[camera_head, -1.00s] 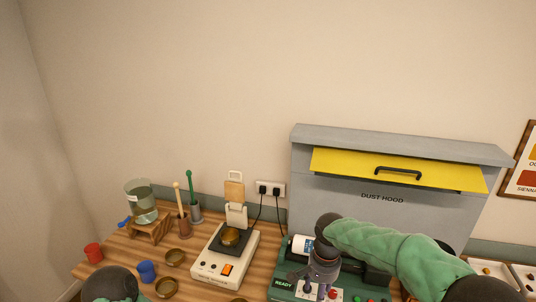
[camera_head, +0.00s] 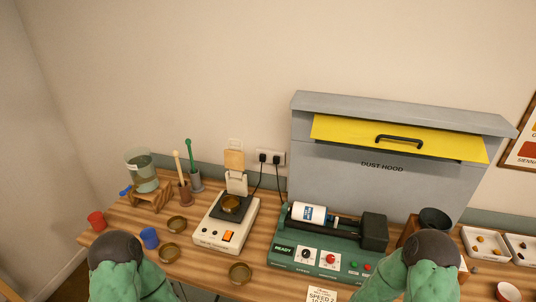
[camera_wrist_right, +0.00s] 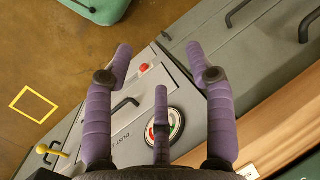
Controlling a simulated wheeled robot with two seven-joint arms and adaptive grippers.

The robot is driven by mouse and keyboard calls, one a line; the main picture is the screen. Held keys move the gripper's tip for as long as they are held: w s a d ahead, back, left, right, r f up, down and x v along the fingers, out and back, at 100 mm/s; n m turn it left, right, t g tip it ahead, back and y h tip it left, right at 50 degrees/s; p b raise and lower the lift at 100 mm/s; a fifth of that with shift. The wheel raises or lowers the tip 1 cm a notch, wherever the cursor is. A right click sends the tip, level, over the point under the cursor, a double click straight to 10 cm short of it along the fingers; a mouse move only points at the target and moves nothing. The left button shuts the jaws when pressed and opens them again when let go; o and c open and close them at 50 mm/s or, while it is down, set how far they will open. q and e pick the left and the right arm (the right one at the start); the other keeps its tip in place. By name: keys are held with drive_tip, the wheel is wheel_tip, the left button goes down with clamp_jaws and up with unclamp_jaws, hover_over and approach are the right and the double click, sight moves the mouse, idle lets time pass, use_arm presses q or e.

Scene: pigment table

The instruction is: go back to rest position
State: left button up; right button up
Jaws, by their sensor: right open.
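My right gripper (camera_wrist_right: 160,62) shows in the right wrist view with its purple fingers spread and nothing between them. Beyond the fingers are a grey cabinet front with a red button and a round gauge (camera_wrist_right: 176,124), and the brown floor. In the head view only green-sleeved parts of my two arms show, at the lower left and lower right. Both hands are out of the head view; my left gripper shows in neither view.
On the wooden table, a green machine (camera_head: 325,258) holds a white-and-blue jar (camera_head: 309,212). A cream scale (camera_head: 226,228) carries a brass bowl. Red (camera_head: 96,221) and blue cups (camera_head: 149,238) and brass bowls (camera_head: 240,272) stand left. The grey dust hood (camera_head: 385,185) stands behind.

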drive_tip(key=s+f, duration=0.2)
drive_tip(key=s, duration=0.5)
wheel_tip(320, 180, down, 10)
drive_tip(key=w+a+n+b, duration=0.1)
drive_tip(key=w+b, duration=0.1)
drive_tip(key=b, duration=0.9)
drive_tip(key=shift+a+t, duration=0.25)
drive_tip(key=shift+t, duration=0.05)
drive_tip(key=shift+w, duration=0.1)
idle(0.4)
